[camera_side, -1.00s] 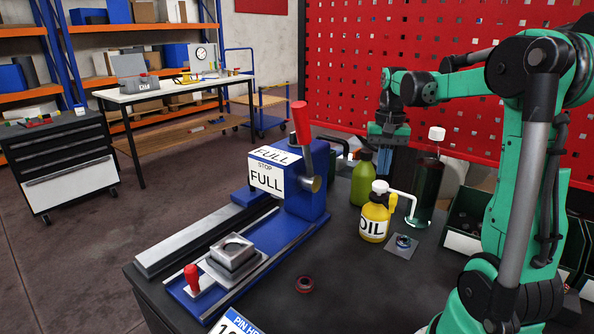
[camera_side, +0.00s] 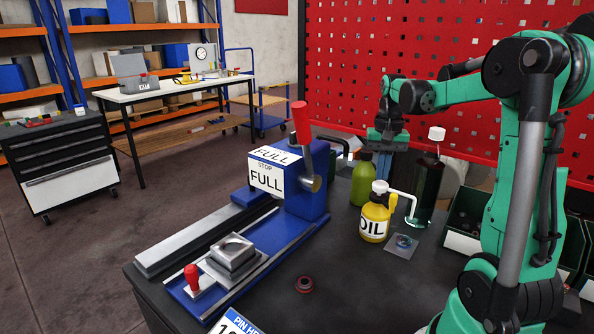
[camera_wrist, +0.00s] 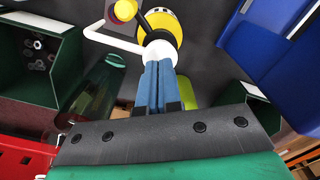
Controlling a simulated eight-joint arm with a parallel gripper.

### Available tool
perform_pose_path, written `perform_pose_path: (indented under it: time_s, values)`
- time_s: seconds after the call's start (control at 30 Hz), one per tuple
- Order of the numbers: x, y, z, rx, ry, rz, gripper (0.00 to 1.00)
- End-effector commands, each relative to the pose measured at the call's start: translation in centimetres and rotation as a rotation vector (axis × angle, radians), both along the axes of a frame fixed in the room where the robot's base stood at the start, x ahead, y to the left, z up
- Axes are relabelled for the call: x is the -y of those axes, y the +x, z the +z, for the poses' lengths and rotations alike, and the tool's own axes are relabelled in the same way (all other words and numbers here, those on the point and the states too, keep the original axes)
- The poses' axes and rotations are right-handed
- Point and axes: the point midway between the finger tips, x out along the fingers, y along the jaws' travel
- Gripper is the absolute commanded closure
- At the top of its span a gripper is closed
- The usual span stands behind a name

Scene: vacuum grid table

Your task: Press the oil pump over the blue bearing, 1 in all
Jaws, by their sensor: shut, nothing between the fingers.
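The yellow oil pump bottle (camera_side: 373,218) with the OIL label stands upright on the dark table in the side view. Its white pump head (camera_side: 380,187) carries a curved white spout reaching right. The blue bearing (camera_side: 404,242) lies on a small grey plate beside the bottle, by the spout's end. I cannot make it out in the wrist view. My gripper (camera_side: 387,150) is shut and empty, above and behind the bottle, its blue fingers pointing down. In the wrist view the fingers (camera_wrist: 157,68) overlap the white pump head (camera_wrist: 158,50) in the picture; contact cannot be told.
An olive bottle (camera_side: 362,180) and a dark glass bottle (camera_side: 424,190) stand close behind the oil. A blue press (camera_side: 305,190) with a red lever is at left. A reddish ring (camera_side: 304,284) lies in front. A green bin (camera_side: 462,240) is at right.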

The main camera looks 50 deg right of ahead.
Motion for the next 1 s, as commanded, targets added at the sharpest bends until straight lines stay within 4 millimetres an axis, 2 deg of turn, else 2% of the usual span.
perform_pose_path:
  time_s: [0.6,0.83,1.0]
  values:
    - [0.0,0.0,-2.1,0.000,0.000,0.000,1.00]
    - [0.0,0.0,-2.0,0.000,-0.001,0.000,1.00]
    - [0.0,0.0,-1.0,0.000,-0.001,0.000,1.00]
